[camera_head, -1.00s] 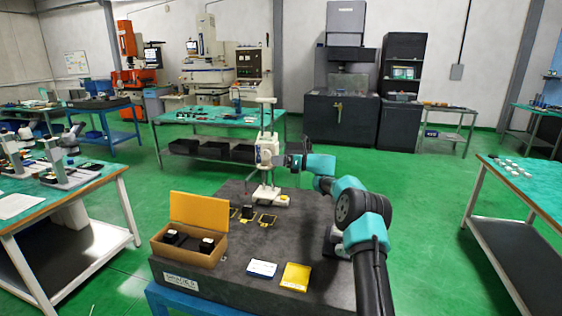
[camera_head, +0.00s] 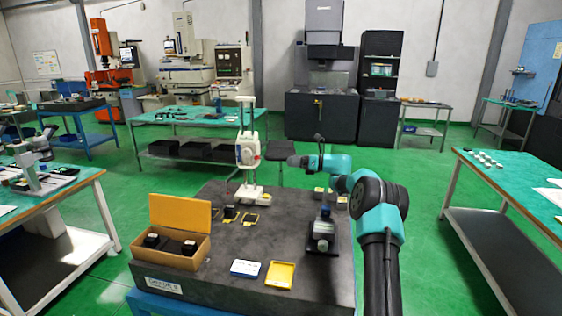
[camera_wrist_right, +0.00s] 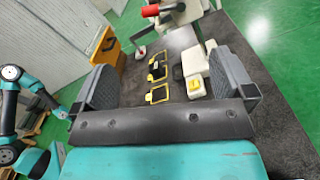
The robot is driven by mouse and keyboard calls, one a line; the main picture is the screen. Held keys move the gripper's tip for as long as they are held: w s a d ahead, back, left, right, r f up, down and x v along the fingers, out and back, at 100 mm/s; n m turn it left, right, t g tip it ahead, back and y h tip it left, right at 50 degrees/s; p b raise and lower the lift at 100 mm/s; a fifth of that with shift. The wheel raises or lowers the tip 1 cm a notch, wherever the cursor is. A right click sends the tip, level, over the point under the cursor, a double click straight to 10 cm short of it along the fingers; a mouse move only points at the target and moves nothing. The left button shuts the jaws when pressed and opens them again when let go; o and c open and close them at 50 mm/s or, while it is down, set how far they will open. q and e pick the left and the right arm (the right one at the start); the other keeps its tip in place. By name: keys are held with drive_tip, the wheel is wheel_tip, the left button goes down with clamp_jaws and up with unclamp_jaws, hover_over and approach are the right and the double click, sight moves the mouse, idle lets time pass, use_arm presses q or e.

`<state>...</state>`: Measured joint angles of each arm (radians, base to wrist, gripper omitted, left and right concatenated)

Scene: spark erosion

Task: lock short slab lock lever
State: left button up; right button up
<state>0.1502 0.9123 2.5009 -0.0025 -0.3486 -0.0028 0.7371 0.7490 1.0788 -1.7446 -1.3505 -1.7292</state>
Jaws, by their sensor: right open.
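A white upright stand (camera_head: 246,152) stands at the back of the dark slab (camera_head: 225,262), with a small red part on its right side in the head view. In the right wrist view a red lever-like part (camera_wrist_right: 150,10) shows at the top; I cannot tell whether it is the short slab lock lever or how it is set. My right gripper (camera_head: 294,161) is just right of the stand and apart from it. In the right wrist view its jaws (camera_wrist_right: 163,68) are wide open with nothing between them.
An open box (camera_head: 178,252) with dark blocks sits at the slab's left. A blue-white card (camera_head: 247,268) and yellow tray (camera_head: 281,275) lie at the front. A small dark stand (camera_head: 321,232) is right, near my arm. Yellow-edged frames (camera_head: 250,219) lie mid-slab.

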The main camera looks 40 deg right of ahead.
drive_tip(key=v, duration=0.4)
idle(0.4)
